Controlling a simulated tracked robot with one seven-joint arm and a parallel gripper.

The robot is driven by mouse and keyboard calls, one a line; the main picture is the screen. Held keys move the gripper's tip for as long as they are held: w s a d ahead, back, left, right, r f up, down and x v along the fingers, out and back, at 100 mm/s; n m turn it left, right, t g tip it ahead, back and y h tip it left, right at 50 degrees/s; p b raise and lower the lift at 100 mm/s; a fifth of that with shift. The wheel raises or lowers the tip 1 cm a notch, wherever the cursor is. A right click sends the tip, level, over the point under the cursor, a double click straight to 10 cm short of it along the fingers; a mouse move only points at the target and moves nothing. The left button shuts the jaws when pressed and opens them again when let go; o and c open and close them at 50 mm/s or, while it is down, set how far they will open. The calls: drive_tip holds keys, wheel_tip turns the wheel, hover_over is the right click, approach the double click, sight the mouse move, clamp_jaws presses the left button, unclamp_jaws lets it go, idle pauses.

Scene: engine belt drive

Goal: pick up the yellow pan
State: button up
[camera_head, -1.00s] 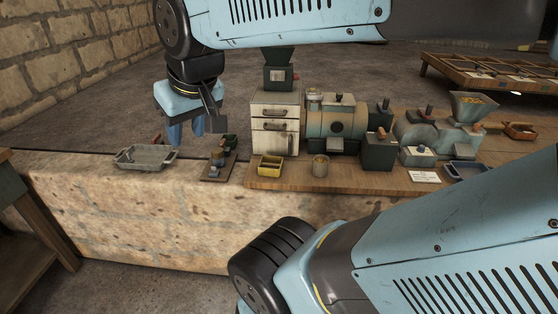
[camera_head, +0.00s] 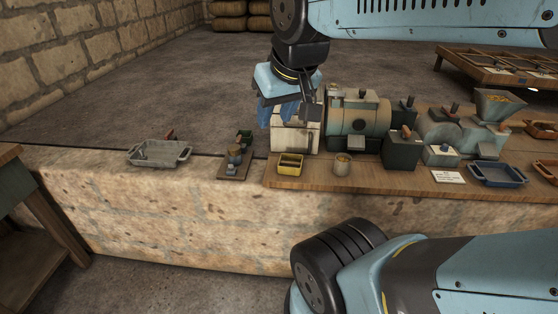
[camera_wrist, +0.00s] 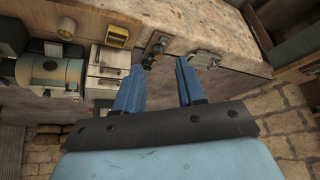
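The yellow pan (camera_head: 290,164) is a small open box on the left end of the wooden board, in front of the cream drawer cabinet (camera_head: 293,138). In the wrist view the yellow pan (camera_wrist: 118,36) shows at the upper left, beyond the cabinet. The gripper is clear of the pan.
The wooden board (camera_head: 375,182) also holds a round cup (camera_head: 342,164), green machines (camera_head: 359,120) and a blue tray (camera_head: 496,174). Left of the board are a small tool stand (camera_head: 236,160) and a grey tray (camera_head: 160,153) on the stone ledge. Bare stone lies between them.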

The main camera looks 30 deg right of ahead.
drive_tip(key=shift+w, duration=0.1)
drive_tip(key=m+t+y, duration=0.3)
drive_tip(key=m+y, duration=0.6)
drive_tip(key=m, duration=1.8)
approach(291, 164)
drive_tip(key=s+r, duration=0.4)
drive_tip(key=s, duration=0.1)
drive_tip(key=x, duration=1.3)
drive_tip(key=shift+f, duration=0.45)
clamp_jaws()
